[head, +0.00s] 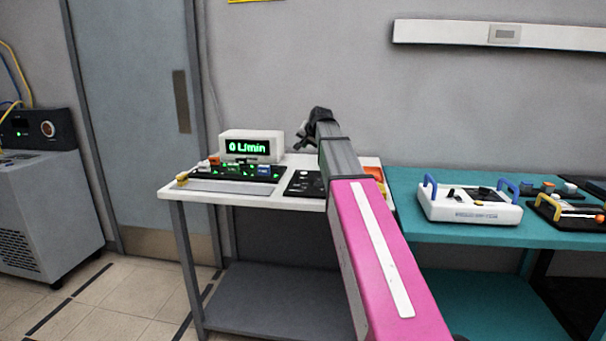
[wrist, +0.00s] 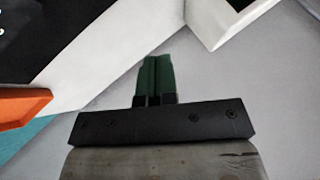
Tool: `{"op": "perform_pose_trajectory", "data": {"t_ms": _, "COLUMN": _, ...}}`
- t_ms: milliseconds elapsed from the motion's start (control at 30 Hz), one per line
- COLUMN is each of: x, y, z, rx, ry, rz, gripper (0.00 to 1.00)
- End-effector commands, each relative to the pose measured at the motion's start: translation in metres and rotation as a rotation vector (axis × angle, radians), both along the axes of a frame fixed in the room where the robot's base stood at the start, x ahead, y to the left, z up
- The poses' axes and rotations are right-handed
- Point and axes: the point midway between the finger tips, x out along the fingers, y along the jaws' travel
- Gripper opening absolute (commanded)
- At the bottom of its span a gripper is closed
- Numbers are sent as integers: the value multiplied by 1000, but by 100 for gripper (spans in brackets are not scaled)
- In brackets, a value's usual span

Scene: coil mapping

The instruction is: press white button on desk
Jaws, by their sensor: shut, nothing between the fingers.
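A white desk (head: 180,193) stands against the wall. It carries a dark panel with small coloured buttons (head: 240,172) and a black panel (head: 303,184). I cannot make out which button there is the white one; my arm hides part of the desk. My gripper (head: 300,142) is above the back of the desk, right of the display box. In the wrist view its two green fingers (wrist: 157,60) are together and empty. They touch nothing that I can see. No white button shows clearly in the wrist view.
A display box (head: 252,146) reading "0 L/min" stands at the back of the desk. An orange thing (head: 373,173) lies right of my arm. A teal table (head: 420,232) adjoins at right, with a white handled box (head: 470,203). A grey cabinet (head: 45,210) stands left.

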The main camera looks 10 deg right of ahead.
Motion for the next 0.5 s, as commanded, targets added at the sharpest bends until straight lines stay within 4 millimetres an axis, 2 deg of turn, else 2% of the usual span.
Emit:
{"op": "perform_pose_trajectory", "data": {"t_ms": 167, "x": -1, "y": 0, "z": -9, "rx": 0, "ry": 1, "rz": 1, "gripper": 0}}
{"op": "perform_pose_trajectory", "data": {"t_ms": 500, "x": -1, "y": 0, "z": -51, "rx": 0, "ry": 1, "rz": 0, "gripper": 0}}
